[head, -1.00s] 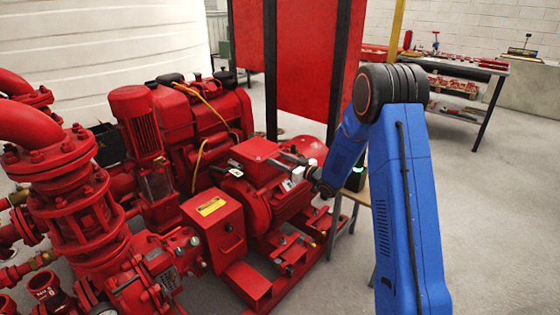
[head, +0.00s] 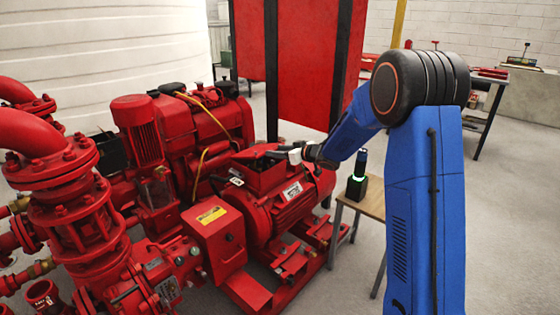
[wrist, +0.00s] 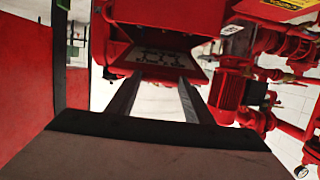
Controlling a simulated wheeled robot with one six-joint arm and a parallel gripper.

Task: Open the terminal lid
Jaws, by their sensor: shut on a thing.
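The terminal box (head: 262,176) sits on top of the red motor (head: 290,203). Its red lid (head: 254,151) is tilted up, and a dark opening shows under it in the head view. My gripper (head: 274,154) reaches in from the right and is shut on the lid at its raised edge. In the wrist view my gripper's two dark fingers (wrist: 160,78) meet the edge of the box area, and pale terminal parts (wrist: 165,57) show just beyond them. The exact contact between fingertips and lid is small and partly hidden.
A red pump with pipes (head: 70,195) stands at the left. A small wooden table (head: 363,200) holds a dark device (head: 358,180) at the right. Open floor lies beyond.

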